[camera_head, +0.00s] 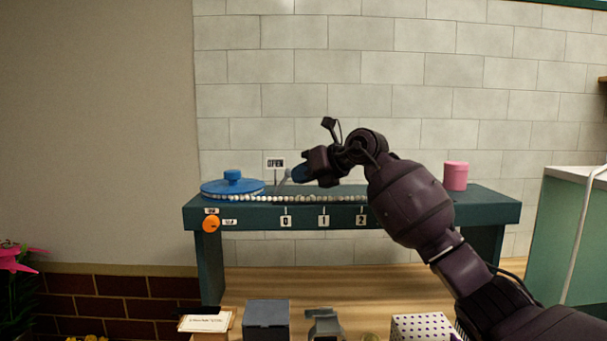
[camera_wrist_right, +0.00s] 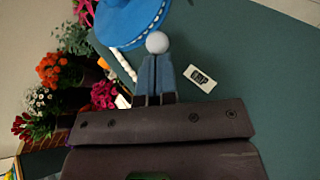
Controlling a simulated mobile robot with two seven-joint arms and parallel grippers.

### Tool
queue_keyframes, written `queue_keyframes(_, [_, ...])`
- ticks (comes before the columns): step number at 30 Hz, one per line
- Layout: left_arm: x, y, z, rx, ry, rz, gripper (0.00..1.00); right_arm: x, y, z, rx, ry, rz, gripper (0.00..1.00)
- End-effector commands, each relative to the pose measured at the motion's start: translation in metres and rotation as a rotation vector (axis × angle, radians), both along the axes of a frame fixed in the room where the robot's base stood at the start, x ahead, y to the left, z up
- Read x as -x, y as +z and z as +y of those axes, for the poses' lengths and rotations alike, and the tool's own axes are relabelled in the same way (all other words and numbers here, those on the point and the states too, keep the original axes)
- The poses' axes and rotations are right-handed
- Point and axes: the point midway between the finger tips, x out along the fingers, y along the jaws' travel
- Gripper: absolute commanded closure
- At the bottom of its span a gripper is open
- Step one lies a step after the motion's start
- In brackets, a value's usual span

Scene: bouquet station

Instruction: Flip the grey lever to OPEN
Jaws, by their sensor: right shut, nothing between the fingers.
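The grey lever (camera_head: 282,182) stands on the back part of the teal bench, below the OPEN label (camera_head: 275,163), and looks tilted to the right. Its lower end is partly hidden by the row of white beads. My right gripper (camera_head: 296,174) is beside the lever's upper end, on its right. It is shut with nothing between the fingers. In the right wrist view its blue-grey fingertips (camera_wrist_right: 156,62) are together, right at a pale round knob (camera_wrist_right: 157,42); I cannot tell whether they touch. My left gripper is not in view.
A blue disc with a knob (camera_head: 232,186) lies left of the lever on the teal bench (camera_head: 400,213). An orange dial (camera_head: 211,224) is on the bench front. A pink canister (camera_head: 455,176) stands at the right. Boxes, including a grey one (camera_head: 266,318), stand below.

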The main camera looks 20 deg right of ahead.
Motion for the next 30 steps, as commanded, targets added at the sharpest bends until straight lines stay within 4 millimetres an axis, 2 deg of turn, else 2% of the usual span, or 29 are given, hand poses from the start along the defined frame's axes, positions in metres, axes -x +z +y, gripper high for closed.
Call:
queue_keyframes(1, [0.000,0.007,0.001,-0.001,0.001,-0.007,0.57,0.001,0.009,0.001,0.022,-0.001,-0.001,1.00])
queue_keyframes(4, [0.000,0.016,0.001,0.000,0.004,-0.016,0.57,0.001,0.016,0.004,0.075,-0.001,0.012,1.00])
queue_keyframes(13, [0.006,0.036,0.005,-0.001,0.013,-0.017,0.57,-0.004,0.030,0.020,0.295,-0.002,0.075,1.00])
queue_keyframes(22, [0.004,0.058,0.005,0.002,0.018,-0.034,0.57,-0.009,0.030,0.036,0.483,0.000,0.135,1.00])
queue_keyframes(30, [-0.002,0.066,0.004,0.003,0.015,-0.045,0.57,-0.012,0.027,0.044,0.475,0.001,0.136,1.00])
